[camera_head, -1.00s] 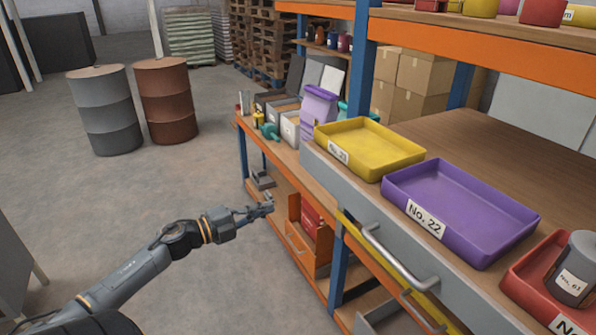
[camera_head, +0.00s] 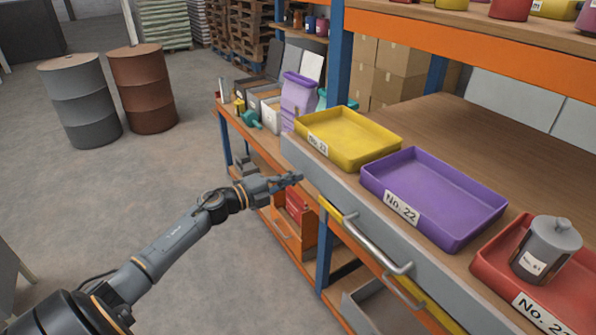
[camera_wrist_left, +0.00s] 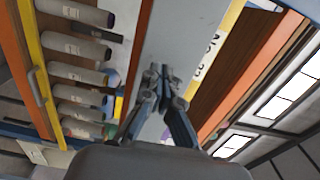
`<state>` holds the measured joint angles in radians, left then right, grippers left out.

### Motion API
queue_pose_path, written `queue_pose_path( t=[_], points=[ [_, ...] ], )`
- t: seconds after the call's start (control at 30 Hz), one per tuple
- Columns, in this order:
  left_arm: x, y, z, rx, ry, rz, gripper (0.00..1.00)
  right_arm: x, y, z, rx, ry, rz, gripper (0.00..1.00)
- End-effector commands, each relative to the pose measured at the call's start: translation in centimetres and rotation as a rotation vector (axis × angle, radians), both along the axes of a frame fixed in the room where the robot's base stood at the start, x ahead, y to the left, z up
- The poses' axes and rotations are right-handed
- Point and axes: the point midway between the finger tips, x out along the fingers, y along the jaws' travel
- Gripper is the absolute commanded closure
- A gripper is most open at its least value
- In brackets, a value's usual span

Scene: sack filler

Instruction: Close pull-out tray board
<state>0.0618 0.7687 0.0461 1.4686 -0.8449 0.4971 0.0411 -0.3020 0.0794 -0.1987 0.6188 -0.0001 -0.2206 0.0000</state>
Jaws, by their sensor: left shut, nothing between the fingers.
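The pull-out tray board has a long grey front (camera_head: 375,232) with a silver bar handle (camera_head: 372,247) and stands out from the shelf, carrying trays. My left gripper (camera_head: 299,178) is shut and empty, beside the far left end of the grey front. I cannot tell whether it touches it. In the left wrist view the shut fingers (camera_wrist_left: 163,72) point at the grey board front (camera_wrist_left: 190,45). My right gripper is out of view.
On the board stand a yellow tray (camera_head: 345,137), a purple tray (camera_head: 433,197) and a red tray (camera_head: 490,255) with a grey canister (camera_head: 545,250). An orange drawer (camera_head: 290,232) sits below. Grey (camera_head: 80,100) and brown (camera_head: 142,88) drums stand on open floor.

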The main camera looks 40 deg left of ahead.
Motion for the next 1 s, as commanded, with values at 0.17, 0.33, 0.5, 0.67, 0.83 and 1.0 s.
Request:
queue_pose_path(
  t=[0.17, 0.33, 0.5, 0.67, 0.83, 1.0],
  points=[
    [1.3, -0.5, 0.1, -0.001, -0.001, 0.001, 1.00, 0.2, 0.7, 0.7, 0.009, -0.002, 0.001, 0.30],
    [1.6, -0.6, -0.1, 0.000, 0.001, 0.000, 1.00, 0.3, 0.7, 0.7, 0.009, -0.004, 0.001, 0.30],
    [1.5, -0.6, -0.1, 0.000, 0.001, 0.000, 1.00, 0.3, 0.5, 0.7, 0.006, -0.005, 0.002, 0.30],
    [1.7, -0.7, -0.1, 0.000, 0.000, 0.000, 1.00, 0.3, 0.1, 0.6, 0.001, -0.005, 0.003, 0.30],
    [2.9, -1.1, -0.1, -0.001, -0.002, 0.000, 1.00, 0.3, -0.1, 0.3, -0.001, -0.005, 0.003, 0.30],
    [5.3, -2.1, 0.0, -0.001, -0.004, 0.001, 1.00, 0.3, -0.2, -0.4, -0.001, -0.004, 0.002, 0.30]
  ],
)
